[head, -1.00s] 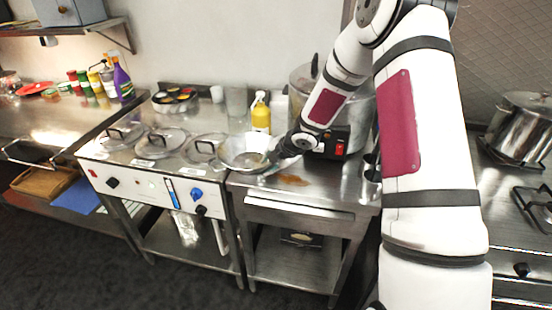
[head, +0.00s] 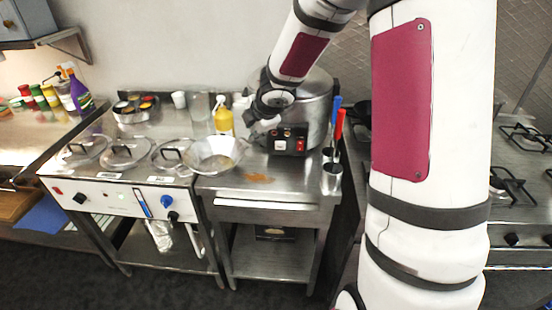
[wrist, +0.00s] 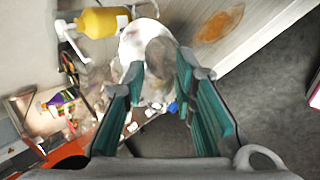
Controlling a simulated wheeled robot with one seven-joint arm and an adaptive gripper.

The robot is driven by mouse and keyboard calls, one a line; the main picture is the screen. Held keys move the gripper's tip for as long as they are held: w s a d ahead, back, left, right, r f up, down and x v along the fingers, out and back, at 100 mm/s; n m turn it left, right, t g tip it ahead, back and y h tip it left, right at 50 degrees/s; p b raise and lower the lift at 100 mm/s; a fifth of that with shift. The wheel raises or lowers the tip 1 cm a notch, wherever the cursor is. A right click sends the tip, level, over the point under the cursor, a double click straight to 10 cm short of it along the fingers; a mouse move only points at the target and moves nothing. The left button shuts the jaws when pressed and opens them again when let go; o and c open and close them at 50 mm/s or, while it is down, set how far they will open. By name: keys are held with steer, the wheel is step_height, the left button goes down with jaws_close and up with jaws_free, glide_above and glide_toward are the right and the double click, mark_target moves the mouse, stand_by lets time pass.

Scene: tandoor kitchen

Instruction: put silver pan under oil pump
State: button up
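The silver pan (head: 212,150) is a shallow, shiny round pan on the steel counter, near the burner unit's right edge. A yellow bottle with a white pump top (head: 223,120), which looks like the oil pump, stands just behind it. My gripper (head: 248,136) is right of the pan, in front of a large pot; its fingers are small and unclear there. In the wrist view my gripper (wrist: 158,82) has its green-padded fingers apart, with the pan (wrist: 136,44) beyond them. The yellow bottle (wrist: 100,22) is at upper left there. I cannot tell whether a finger touches the pan.
Several glass lids (head: 125,152) cover the burner unit on the left. A large steel pot (head: 315,108) stands behind my gripper. A steel cup (head: 331,180) and red- and blue-handled tools are at right. The counter front has an orange-brown stain (head: 257,178) and is otherwise clear.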

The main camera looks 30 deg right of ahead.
steer(key=s+r+m+h, duration=0.4)
steer(key=s+r+m, duration=0.6)
steer(key=s+r, duration=0.45)
steer(key=s+a+m+g+y, duration=0.1)
steer(key=s+a+m, duration=0.3)
steer(key=s, duration=0.5)
steer(key=s+a+r+m+g+y, duration=0.1)
steer(key=s+a+m+y, duration=0.2)
steer(key=s+a, duration=0.4)
steer(key=s+m, duration=0.1)
steer(key=s, duration=0.1)
steer(key=shift+s+a+r+y, duration=0.15)
steer(key=shift+s+y, duration=0.15)
